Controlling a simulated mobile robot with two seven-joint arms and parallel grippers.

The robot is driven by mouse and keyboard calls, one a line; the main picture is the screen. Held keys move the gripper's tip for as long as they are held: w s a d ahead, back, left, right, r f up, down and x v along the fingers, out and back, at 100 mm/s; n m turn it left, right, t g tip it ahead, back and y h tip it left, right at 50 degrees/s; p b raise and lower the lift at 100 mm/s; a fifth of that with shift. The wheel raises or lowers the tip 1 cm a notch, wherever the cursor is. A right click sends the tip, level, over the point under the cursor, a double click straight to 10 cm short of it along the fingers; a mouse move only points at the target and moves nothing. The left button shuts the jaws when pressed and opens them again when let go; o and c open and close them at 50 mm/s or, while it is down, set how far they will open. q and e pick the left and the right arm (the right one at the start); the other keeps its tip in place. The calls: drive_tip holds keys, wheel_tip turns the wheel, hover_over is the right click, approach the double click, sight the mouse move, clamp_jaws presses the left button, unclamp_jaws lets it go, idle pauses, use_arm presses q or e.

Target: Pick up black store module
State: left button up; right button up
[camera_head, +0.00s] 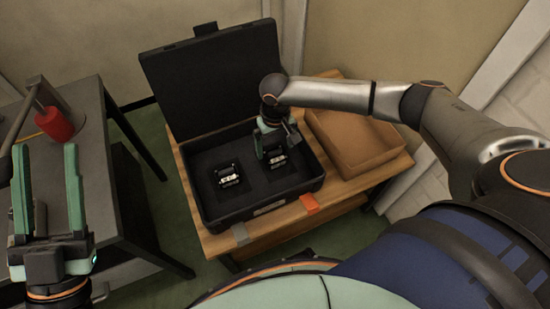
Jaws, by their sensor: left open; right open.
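Two small black modules with silvery parts sit in the foam of an open black case. The left module (229,178) lies clear of my grippers. The right module (276,160) lies right under my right gripper (269,153). My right gripper points down into the case, with its fingers at or just above this module; I cannot tell whether they touch it. It is open. My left gripper (46,178) is open and empty at the far left, with its green fingers pointing up, away from the case.
The black case (262,210) stands on a wooden table (337,211), its lid (215,82) raised at the back. A brown open box (352,158) is right of it. An orange piece (309,204) lies at the table's front. A grey table (105,168) with a red cylinder (54,124) stands left.

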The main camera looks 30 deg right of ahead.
sight(275, 157)
wheel_tip(275, 157, down, 3)
drive_tip(key=shift+a+r+b, duration=0.1)
drive_tip(key=shift+r+b, duration=0.05)
drive_tip(key=shift+b, duration=0.4)
use_arm(q)
drive_tip(key=s+r+m+h, duration=0.3)
drive_tip(key=h, duration=0.1)
drive_tip(key=shift+d, duration=0.25)
use_arm(e)
drive_tip(key=shift+c, duration=0.2)
drive_tip(key=c, duration=1.4)
